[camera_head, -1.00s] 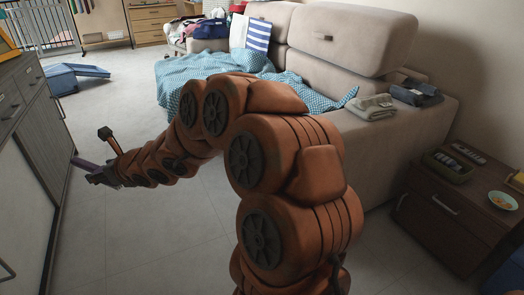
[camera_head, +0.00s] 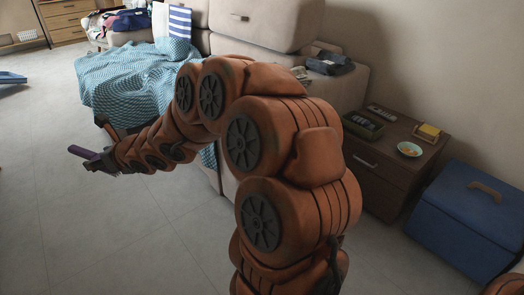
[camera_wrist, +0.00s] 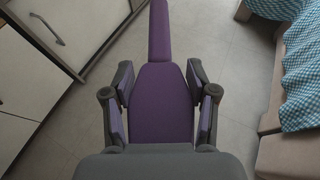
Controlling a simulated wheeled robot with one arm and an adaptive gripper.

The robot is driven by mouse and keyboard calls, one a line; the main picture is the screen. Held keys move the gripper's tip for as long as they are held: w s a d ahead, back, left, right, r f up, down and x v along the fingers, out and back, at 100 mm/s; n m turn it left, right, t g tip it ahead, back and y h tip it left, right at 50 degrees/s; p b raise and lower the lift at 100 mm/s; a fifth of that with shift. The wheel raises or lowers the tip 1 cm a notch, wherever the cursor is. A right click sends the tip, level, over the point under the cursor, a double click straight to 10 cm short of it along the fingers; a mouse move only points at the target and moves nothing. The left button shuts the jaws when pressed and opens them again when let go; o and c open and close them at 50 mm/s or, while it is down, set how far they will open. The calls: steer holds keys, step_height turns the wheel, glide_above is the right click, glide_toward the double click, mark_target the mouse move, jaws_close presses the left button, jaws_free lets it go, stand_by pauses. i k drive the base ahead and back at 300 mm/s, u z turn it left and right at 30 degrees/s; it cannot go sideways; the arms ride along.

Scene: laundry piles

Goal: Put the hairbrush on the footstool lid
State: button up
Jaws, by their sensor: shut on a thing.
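The purple hairbrush (camera_head: 80,152) is held in my gripper (camera_head: 103,163), above the floor at the left of the head view. In the wrist view the hairbrush (camera_wrist: 160,85) lies between the two fingers of my gripper (camera_wrist: 162,110), its narrow end pointing away. Its near end is hidden by the gripper body. A blue box (camera_head: 465,225) with a flat lid and a tan handle stands at the right of the head view, far from the gripper. It looks like the footstool, though I cannot be sure. Its lid (camera_head: 450,185) looks clear.
A beige sofa (camera_head: 275,45) with a blue blanket (camera_head: 125,85) is behind my arm. Floor at left is open.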

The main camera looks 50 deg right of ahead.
mark_target(456, 192)
steer(key=z, duration=2.7)
steer(key=i, duration=1)
